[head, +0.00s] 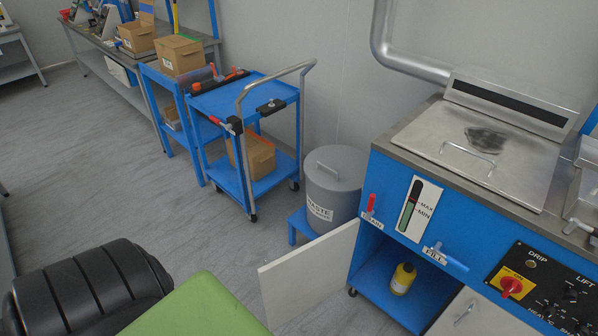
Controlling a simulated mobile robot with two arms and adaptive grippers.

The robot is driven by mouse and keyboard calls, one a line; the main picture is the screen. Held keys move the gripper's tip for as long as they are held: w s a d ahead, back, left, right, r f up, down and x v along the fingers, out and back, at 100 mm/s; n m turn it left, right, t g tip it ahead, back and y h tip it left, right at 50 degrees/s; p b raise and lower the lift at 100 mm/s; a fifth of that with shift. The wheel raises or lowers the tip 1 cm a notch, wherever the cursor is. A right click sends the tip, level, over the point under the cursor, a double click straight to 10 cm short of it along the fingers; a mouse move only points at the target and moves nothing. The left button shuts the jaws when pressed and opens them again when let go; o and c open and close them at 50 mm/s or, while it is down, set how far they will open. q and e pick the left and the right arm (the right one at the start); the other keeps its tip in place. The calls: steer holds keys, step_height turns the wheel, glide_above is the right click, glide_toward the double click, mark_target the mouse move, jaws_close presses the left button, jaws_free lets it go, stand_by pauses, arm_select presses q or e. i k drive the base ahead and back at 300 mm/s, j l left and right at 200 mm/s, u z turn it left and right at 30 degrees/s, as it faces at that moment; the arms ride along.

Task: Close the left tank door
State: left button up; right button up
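The left tank door (308,277) is a plain pale panel at the lower middle of the head view. It stands wide open, swung out to the left from the front of the blue tank cabinet (383,226). The cabinet's left compartment is exposed, and a yellow bottle (401,280) with a dark cap stands inside. Neither of my grippers is in view.
A grey waste bin (334,178) on a low blue stand is just behind the open door. A blue cart (224,99) stands farther back. The right cabinet door (478,318), with a metal handle, looks closed. A red lever and blue fill valve (445,258) stick out above.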

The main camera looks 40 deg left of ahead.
mark_target(297, 282)
steer(key=k+j+z, duration=0.1)
steer(key=z, duration=1.3)
steer(key=k+j, duration=0.2)
steer(key=j, duration=0.25)
steer(key=k+j, duration=0.15)
steer(key=j, duration=0.3)
steer(key=k+j, duration=0.2)
steer(key=j, duration=0.3)
steer(key=k+j+z, duration=0.1)
steer(key=j, duration=0.35)
steer(key=k+j, duration=0.25)
steer(key=j, duration=0.2)
steer(key=k+j, duration=0.2)
steer(key=j, duration=0.25)
steer(key=k+j, duration=0.2)
steer(key=j, duration=0.25)
steer(key=k+j, duration=0.2)
steer(key=j, duration=0.25)
steer(key=k+z, duration=0.1)
steer(key=z, duration=0.25)
